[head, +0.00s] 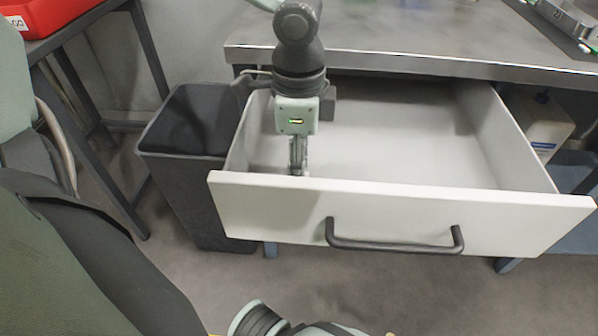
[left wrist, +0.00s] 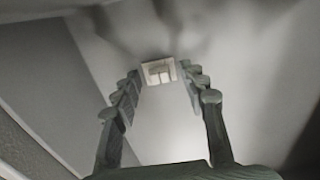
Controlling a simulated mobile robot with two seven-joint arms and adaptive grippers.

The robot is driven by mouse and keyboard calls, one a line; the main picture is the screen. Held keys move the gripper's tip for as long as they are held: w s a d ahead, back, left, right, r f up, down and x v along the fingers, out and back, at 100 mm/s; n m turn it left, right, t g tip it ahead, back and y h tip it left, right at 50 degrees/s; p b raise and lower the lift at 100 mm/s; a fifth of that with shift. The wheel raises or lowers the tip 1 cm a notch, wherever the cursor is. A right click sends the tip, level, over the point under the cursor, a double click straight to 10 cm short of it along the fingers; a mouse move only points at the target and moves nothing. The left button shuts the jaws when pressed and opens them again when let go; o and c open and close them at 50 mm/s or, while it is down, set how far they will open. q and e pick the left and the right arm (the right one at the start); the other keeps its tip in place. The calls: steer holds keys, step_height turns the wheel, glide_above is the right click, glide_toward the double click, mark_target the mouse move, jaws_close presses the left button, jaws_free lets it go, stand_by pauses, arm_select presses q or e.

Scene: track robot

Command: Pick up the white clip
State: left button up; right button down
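The white clip (left wrist: 158,72) is a small pale square piece with an opening in its middle, lying on the drawer floor in the left wrist view. My left gripper (left wrist: 162,78) points down at it with its fingers apart, one on each side. The clip cannot be made out in the head view. My right gripper is not in view.
The drawer's front has a dark bar handle (head: 395,243). A metal-topped table (head: 420,60) is above and behind it. A dark bin (head: 185,140) stands left of the drawer. A red crate (head: 45,14) is at the upper left. The drawer's middle and right are empty.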

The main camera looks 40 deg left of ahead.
arm_select(q)
steer(key=c, duration=0.7)
steer(key=shift+c, duration=0.2)
